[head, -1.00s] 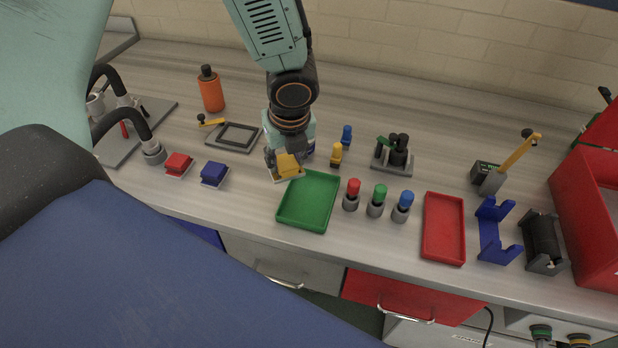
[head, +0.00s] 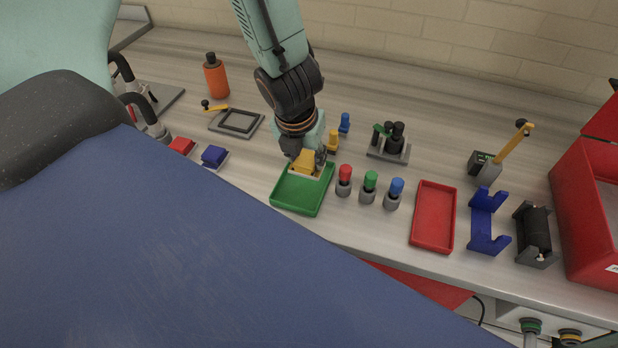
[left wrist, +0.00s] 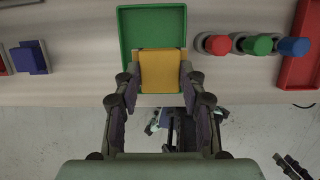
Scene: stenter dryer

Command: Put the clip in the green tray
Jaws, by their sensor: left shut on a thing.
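The clip is a yellow block with a paler base (head: 304,163). My left gripper (head: 306,160) is shut on it and holds it over the far part of the green tray (head: 291,204). In the left wrist view the clip (left wrist: 161,70) sits between the two fingers, and the green tray (left wrist: 126,33) shows behind it. I cannot tell how high the clip is above the tray floor. The visible part of the tray floor is bare. My right gripper is not in view.
Red, green and blue knobs (head: 369,187) stand just right of the green tray. A red tray (head: 434,216) lies further right. A yellow peg (head: 333,142) and a blue peg (head: 344,124) stand behind. Red (head: 182,147) and blue (head: 214,156) blocks sit to the left.

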